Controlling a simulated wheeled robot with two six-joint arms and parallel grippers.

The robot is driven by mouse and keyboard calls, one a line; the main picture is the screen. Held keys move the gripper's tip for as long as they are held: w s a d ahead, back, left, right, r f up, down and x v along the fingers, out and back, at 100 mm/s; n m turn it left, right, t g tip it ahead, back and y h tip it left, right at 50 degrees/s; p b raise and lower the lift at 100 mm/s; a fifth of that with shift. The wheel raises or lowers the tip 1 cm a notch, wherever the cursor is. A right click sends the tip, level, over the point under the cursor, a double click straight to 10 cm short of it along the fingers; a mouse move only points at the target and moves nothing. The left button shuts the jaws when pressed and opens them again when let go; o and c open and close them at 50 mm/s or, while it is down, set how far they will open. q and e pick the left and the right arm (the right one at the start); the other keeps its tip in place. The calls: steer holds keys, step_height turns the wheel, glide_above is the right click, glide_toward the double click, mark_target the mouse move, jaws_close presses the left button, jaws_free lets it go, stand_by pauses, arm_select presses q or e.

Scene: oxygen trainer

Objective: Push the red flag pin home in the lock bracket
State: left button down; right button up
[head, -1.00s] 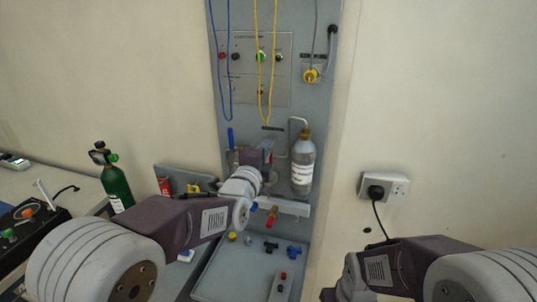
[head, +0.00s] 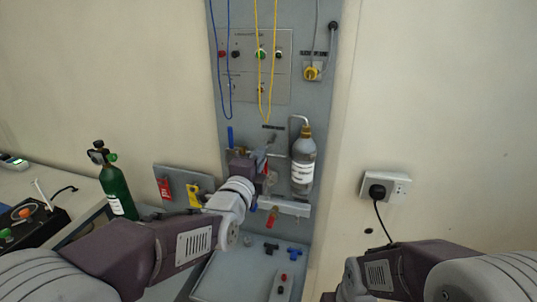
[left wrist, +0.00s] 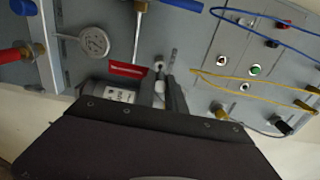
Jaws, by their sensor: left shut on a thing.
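The red flag (left wrist: 128,69) of the pin shows in the left wrist view, just beside my fingertips. In the head view a small red patch of it (head: 265,156) shows by my left gripper (head: 268,146). In the left wrist view my left gripper (left wrist: 166,86) has its narrow fingers close together, shut on the flag pin; the gripped part is mostly hidden. A round metal end (left wrist: 159,65) and a slim grey upright (left wrist: 173,57) stand right at the fingertips, perhaps part of the lock bracket. I cannot tell how deep the pin sits. My right gripper is out of view.
A clear bottle (head: 303,162) hangs right of my left gripper. A red-handled valve (head: 271,216) sits below. Blue and yellow cords (head: 264,90) hang above.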

arm_select(q)
steer(key=shift+v, duration=1.45)
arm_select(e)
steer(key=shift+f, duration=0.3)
